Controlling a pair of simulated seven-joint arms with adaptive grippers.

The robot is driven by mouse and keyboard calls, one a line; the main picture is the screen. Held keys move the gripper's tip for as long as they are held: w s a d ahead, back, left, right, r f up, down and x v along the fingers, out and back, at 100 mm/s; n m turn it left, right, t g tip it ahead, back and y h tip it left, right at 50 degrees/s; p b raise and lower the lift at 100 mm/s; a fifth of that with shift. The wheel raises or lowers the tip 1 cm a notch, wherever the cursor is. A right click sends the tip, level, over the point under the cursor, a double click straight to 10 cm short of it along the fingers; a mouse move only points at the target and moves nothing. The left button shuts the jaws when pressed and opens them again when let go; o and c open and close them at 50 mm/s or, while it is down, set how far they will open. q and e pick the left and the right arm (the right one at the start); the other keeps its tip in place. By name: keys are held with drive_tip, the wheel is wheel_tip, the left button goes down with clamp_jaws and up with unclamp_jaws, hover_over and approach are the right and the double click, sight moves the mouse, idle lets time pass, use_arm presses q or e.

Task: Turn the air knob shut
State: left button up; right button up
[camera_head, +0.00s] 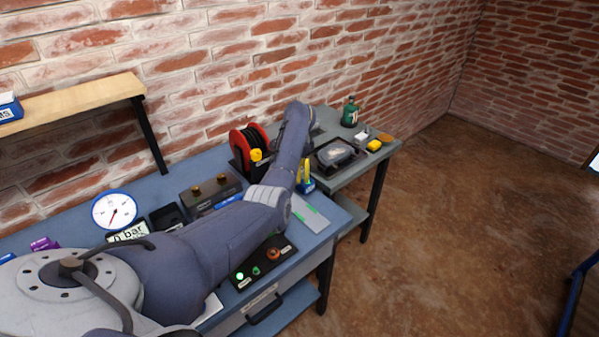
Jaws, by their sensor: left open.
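Several knobs show, and I cannot tell for sure which is the air knob. A yellow knob (256,155) sits at the front of a red and black hose reel (249,142). An orange knob (274,254) sits on a black panel (260,265) with green lights. A round white gauge (114,210) stands at the left above a "0 bar" sign (127,234). My left arm reaches across the bench, and its gripper (312,127) is right of the reel, apart from both knobs. It is open; its fingers are mostly hidden by the wrist. My right gripper is out of view.
A dark box with two brass knobs (212,192) stands behind my arm. A side table holds a black tray (338,155), a green bottle (349,112) and a yellow item (374,146). A wooden shelf (75,103) juts from the brick wall.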

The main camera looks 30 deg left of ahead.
use_arm(q)
clamp_jaws()
idle(0.5)
drive_tip(key=m, duration=0.8)
drive_tip(key=shift+m, duration=0.3)
drive_tip(key=m, duration=0.4)
drive_tip(key=shift+a+m, duration=0.1)
drive_tip(key=shift+m, duration=2.3)
drive_tip(key=shift+r, duration=0.1)
drive_tip(key=shift+w, duration=0.1)
